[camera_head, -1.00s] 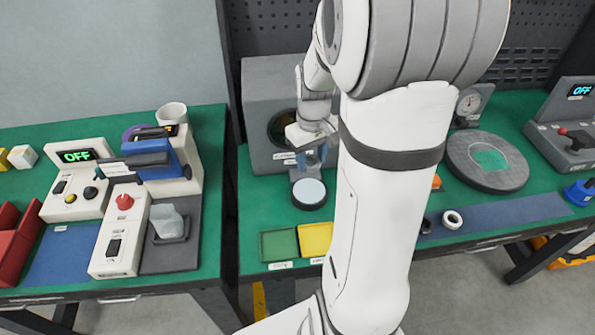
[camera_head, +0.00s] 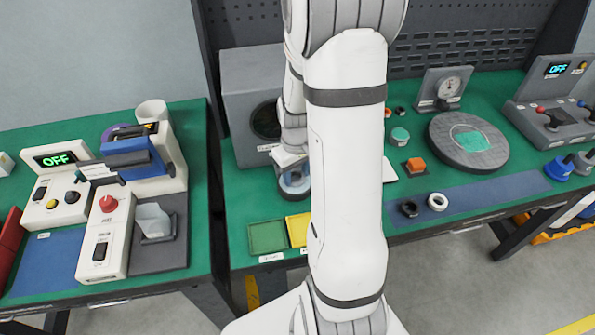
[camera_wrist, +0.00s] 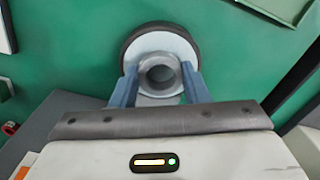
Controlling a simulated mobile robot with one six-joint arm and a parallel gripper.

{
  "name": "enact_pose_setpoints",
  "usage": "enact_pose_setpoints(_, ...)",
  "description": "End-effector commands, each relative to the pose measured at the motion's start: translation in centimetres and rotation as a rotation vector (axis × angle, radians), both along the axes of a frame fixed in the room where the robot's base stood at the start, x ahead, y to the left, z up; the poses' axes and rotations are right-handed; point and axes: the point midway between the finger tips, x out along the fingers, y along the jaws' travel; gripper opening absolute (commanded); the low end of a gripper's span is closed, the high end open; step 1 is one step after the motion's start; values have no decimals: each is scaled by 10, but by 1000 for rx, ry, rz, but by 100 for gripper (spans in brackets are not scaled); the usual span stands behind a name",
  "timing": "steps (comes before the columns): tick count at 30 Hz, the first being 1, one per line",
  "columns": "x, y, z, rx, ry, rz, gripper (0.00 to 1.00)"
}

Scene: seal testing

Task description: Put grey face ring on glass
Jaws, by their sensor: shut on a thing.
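The grey face ring (camera_wrist: 160,73) is held between the two blue fingers of my gripper (camera_wrist: 158,88). In the wrist view it lies over the round pale glass (camera_wrist: 142,47), which has a dark rim. I cannot tell whether the ring touches the glass or is just above it. In the head view my gripper (camera_head: 293,182) is low over the glass, next to the grey box. My arm and gripper hide most of the glass and the ring there.
A grey box with a round dark window (camera_head: 240,100) stands close behind my gripper. Green (camera_head: 268,237) and yellow (camera_head: 297,229) trays lie in front. A black ring (camera_head: 409,209) and a white ring (camera_head: 438,201) lie to the right on a blue strip.

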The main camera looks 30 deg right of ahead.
Motion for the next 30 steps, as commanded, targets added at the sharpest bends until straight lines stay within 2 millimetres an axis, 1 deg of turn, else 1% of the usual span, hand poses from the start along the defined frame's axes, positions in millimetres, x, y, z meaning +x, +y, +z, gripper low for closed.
enact_pose_setpoints(5, 0, 0, -4, 0, 0, 1, 16)
enact_pose_setpoints(6, 0, 0, -4, 0, 0, 1, 43)
enact_pose_setpoints(13, 0, 1, -3, 0, 0, 1, 62)
enact_pose_setpoints(14, 0, 1, -3, 0, 0, 1, 63)
enact_pose_setpoints(20, 0, 1, -2, 0, 0, 2, 63)
enact_pose_setpoints(23, 0, 1, 2, 0, 0, 2, 63)
enact_pose_setpoints(26, 1, 1, 13, -2, -4, 2, 63)
enact_pose_setpoints(30, 2, 1, 41, -2, -7, 2, 63)
